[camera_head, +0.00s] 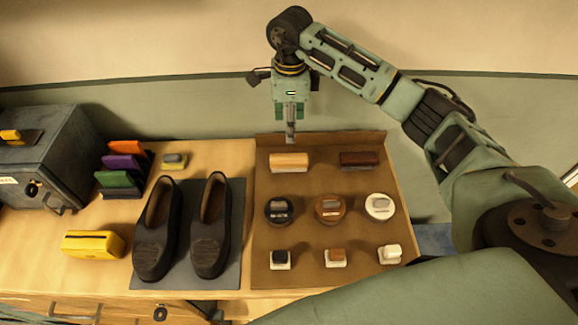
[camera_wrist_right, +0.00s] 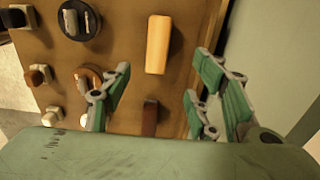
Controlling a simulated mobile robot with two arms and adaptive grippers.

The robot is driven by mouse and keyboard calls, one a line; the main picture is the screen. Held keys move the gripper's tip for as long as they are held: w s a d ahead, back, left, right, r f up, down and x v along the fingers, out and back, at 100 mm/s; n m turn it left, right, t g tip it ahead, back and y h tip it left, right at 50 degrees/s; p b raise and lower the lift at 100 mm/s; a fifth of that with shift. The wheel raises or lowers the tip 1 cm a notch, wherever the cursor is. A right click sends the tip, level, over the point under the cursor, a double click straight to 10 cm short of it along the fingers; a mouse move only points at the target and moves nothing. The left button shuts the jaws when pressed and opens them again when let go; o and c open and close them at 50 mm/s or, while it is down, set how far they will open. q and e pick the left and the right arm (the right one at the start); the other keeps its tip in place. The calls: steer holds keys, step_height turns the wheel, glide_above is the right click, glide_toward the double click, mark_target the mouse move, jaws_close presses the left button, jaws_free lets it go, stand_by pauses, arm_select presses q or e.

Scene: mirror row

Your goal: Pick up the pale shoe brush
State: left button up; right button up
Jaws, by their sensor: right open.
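The pale shoe brush (camera_head: 289,161) lies at the back left of the brown tray (camera_head: 325,228), its long side running left to right. In the right wrist view the pale brush (camera_wrist_right: 158,42) lies just beyond the open fingers, apart from them. My right gripper (camera_head: 291,132) hangs pointing down above the tray's back edge, over or slightly behind the brush. The right wrist view shows the right gripper (camera_wrist_right: 160,80) open with nothing between its fingers. My left gripper is not in view.
A dark brush (camera_head: 359,159) lies to the right of the pale one. Several round tins (camera_head: 329,208) and small blocks (camera_head: 334,257) fill the nearer rows. Black shoes (camera_head: 211,225) stand on a grey mat to the left. The wall (camera_head: 200,110) rises behind.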

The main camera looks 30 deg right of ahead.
steer(key=b, duration=0.5)
glide_above(289, 158)
steer(key=f, duration=0.4)
steer(key=w+f, duration=0.1)
steer(key=f, duration=0.1)
steer(key=shift+d+f, duration=0.25)
steer(key=shift+f, duration=0.15)
steer(key=shift+s+f, duration=0.1)
steer(key=shift+f, duration=0.1)
steer(key=shift+s+f, duration=0.1)
steer(key=shift+f, duration=0.2)
steer(key=f+p, duration=0.2)
steer(key=f, duration=0.1)
steer(key=f+p, duration=0.1)
steer(key=f, duration=0.1)
steer(key=shift+s+a+f, duration=0.15)
steer(key=shift+s+a, duration=0.1)
steer(key=shift+s, duration=0.05)
steer(key=shift+f, duration=0.7)
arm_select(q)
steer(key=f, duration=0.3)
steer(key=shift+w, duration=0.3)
arm_select(e)
steer(key=shift+c, duration=0.5)
steer(key=c, duration=1.2)
steer(key=shift+w+r, duration=0.1)
